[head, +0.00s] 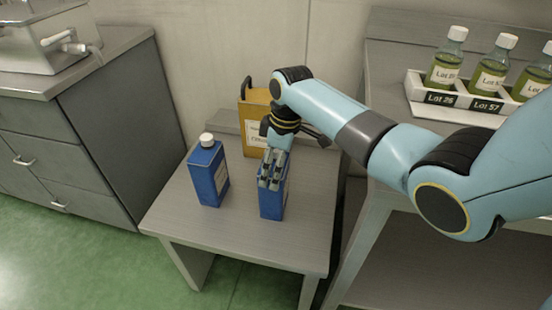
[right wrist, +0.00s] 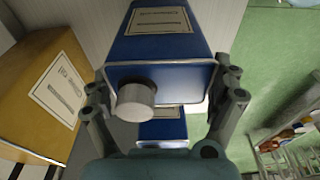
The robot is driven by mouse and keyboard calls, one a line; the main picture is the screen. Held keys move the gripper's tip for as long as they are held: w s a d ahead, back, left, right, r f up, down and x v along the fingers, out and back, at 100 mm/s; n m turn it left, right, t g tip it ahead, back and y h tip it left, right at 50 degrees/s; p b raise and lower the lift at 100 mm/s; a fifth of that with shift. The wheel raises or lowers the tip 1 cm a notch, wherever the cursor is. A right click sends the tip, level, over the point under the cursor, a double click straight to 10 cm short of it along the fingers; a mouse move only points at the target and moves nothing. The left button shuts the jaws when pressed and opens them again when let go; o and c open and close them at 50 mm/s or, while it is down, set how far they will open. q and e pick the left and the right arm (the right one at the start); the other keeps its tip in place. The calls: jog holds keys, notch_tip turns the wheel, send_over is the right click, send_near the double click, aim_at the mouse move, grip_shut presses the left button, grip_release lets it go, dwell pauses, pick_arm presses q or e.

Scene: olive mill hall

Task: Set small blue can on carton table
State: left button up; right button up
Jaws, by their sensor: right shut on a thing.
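My right gripper (head: 272,180) points down and is shut on a blue can (head: 271,206) over the low grey table (head: 258,243). I cannot tell whether the can's base touches the tabletop. In the head view the gripper hides its upper part. The right wrist view shows the held blue can (right wrist: 165,45), with white cap and pale label, between the fingers (right wrist: 165,100). A second blue can (head: 208,175) with a white cap stands upright on the table, left of the held one. More labelled blue (right wrist: 163,130) shows beyond the cap in the wrist view. My left gripper is out of view.
A yellow can (head: 255,125) stands behind the blue cans; it also shows in the wrist view (right wrist: 45,90). A grey drawer cabinet (head: 90,130) is at left. A white rack (head: 456,115) with bottles sits on the right bench. The table's front is clear.

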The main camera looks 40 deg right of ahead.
jog(key=shift+w+r, duration=0.1)
jog(key=o, duration=1.3)
jog(key=shift+o, duration=0.2)
notch_tip(320, 180, up, 12)
jog(key=s+d+p, duration=0.1)
jog(key=p, duration=0.1)
jog(key=shift+s, duration=0.3)
